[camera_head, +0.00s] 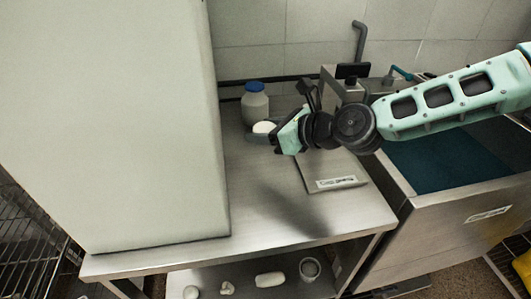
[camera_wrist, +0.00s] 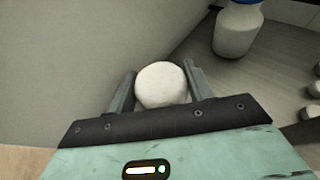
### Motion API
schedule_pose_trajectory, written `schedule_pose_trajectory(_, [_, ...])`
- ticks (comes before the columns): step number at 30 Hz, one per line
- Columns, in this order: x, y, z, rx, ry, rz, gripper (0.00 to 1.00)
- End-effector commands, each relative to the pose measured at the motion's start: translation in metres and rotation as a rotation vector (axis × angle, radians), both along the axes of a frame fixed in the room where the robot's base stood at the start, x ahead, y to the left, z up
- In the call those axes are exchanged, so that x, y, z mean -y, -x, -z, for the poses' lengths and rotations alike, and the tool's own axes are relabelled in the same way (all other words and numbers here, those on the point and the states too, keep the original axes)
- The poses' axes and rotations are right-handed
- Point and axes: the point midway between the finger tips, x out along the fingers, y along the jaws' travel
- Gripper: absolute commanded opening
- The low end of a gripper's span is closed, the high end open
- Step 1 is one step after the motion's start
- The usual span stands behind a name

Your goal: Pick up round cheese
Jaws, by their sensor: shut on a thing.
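The round cheese (camera_wrist: 162,84) is a white, rounded piece seen between the two grey fingers of my gripper (camera_wrist: 155,88) in the wrist view. My gripper is shut on it, with a finger against each side. In the head view, the white cheese (camera_head: 264,127) shows at the tip of my gripper (camera_head: 270,135), above the back of the steel table. My gripper partly hides its lower side there. I cannot tell from these views how far it is above the table.
A white jar with a blue lid (camera_head: 255,102) stands close behind the cheese. A large pale box-shaped block (camera_head: 120,120) stands at the left. A steel scale (camera_head: 333,177) and a sink basin (camera_head: 440,160) lie to the right. The table's front (camera_head: 270,225) is clear. Several pale items lie on the lower shelf (camera_head: 240,285).

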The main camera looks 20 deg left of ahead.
Motion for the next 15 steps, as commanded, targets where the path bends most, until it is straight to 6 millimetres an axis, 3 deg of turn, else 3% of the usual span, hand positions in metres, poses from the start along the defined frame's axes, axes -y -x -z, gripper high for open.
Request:
schedule_pose_trajectory(3, [0.000, -0.001, -0.034, 0.006, -0.002, 0.001, 0.28])
schedule_pose_trajectory(15, [0.000, 0.000, -0.127, 0.005, -0.001, 0.001, 0.28])
